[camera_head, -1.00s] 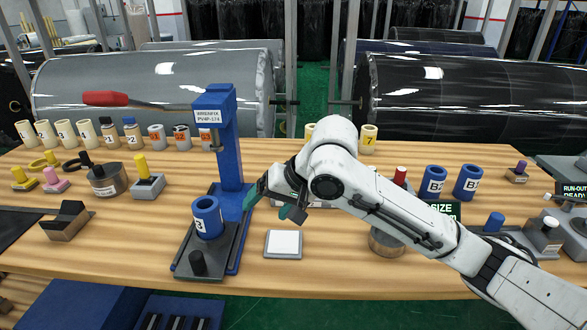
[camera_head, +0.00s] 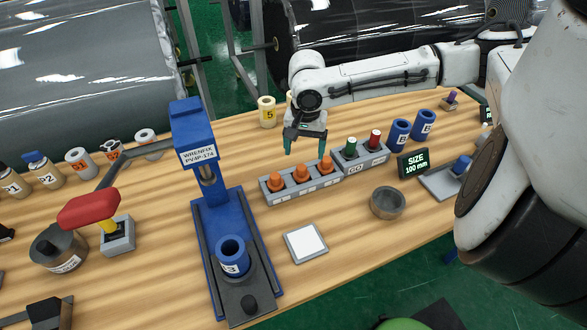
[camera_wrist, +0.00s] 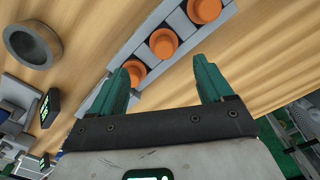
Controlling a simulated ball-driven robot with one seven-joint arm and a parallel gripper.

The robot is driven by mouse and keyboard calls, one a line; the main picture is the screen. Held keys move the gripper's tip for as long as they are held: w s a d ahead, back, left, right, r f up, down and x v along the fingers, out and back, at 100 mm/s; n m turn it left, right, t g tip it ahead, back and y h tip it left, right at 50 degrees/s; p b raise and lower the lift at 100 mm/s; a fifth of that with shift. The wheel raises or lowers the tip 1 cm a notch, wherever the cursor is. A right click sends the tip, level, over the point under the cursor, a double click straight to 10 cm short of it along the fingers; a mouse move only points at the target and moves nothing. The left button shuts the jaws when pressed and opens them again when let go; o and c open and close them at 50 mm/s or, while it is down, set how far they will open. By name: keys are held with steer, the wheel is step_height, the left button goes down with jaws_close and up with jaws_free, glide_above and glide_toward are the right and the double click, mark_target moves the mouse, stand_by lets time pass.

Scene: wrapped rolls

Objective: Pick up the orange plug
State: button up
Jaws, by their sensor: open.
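Three orange plugs stand in a row in a grey block (camera_head: 287,199): a left plug (camera_head: 275,181), a middle plug (camera_head: 302,173) and a right plug (camera_head: 326,164). The wrist view shows them as round orange tops, one (camera_wrist: 204,10) at the top, one (camera_wrist: 163,42) in the middle and one (camera_wrist: 134,72) partly hidden by a finger. My gripper (camera_head: 305,150) is open and empty, with teal fingers pointing down. It hangs above and just behind the plug row. In the wrist view my gripper (camera_wrist: 168,80) has its fingers spread wide.
A grey block holding a green plug (camera_head: 351,147) and a red plug (camera_head: 375,138) stands right of the orange row. A blue press (camera_head: 205,155) stands to the left. A white pad (camera_head: 306,242) and a grey bowl (camera_head: 387,202) lie in front. Bare wood lies around them.

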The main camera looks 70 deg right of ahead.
mark_target(302, 167)
steer(key=f, duration=0.2)
steer(key=f+p, duration=0.1)
steer(key=f, duration=0.5)
steer(key=shift+w+f, duration=0.1)
steer(key=shift+w, duration=0.2)
steer(key=shift+c, duration=0.3)
steer(key=c, duration=1.1)
steer(key=shift+r, duration=0.75)
steer(key=s+r+b, duration=0.1)
steer(key=s+r, duration=0.6)
steer(key=s, duration=0.2)
steer(key=s+r+b, duration=0.1)
steer(key=s+r, duration=0.3)
steer(key=s, duration=0.1)
steer(key=shift+a+r+b, duration=0.3)
steer(key=shift+a, duration=0.05)
